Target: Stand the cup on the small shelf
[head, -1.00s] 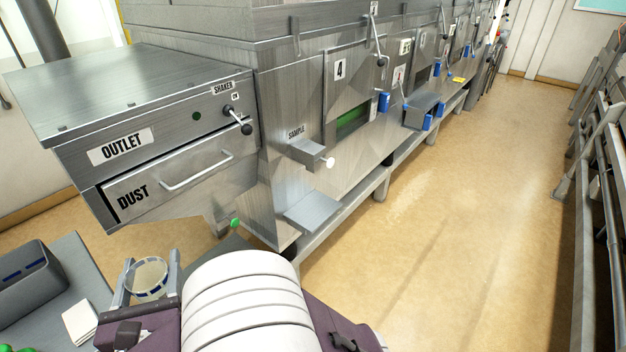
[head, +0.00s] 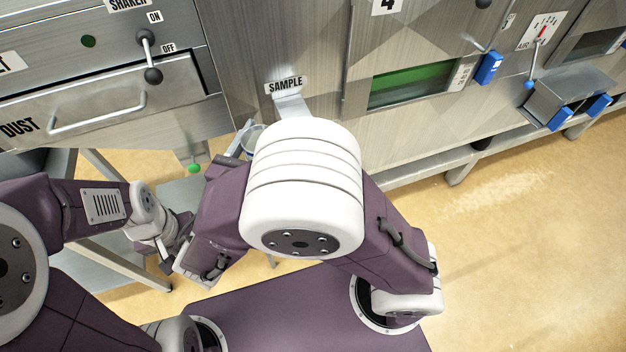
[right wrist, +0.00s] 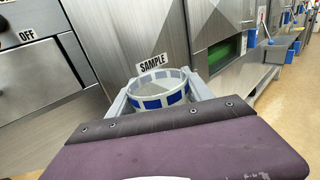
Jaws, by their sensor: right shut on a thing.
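The cup (right wrist: 158,92) is clear with a band of blue squares. It is between the two fingers of my right gripper (right wrist: 161,95), which is shut on it, in front of the hood wall below the SAMPLE label. In the head view only a sliver of the cup (head: 253,136) shows beside the sample spout (head: 292,106); the white joint of my right arm hides most of the right gripper. The small shelf below the spout is hidden behind that arm in the head view. My left gripper (head: 172,250) is low at the left; its fingers are unclear.
The dust drawer (head: 110,105) with its handle and the shaker lever (head: 148,58) are left of the spout. A green window (head: 405,85) and blue-handled box (head: 568,95) are to the right. Open floor (head: 500,240) lies at the right.

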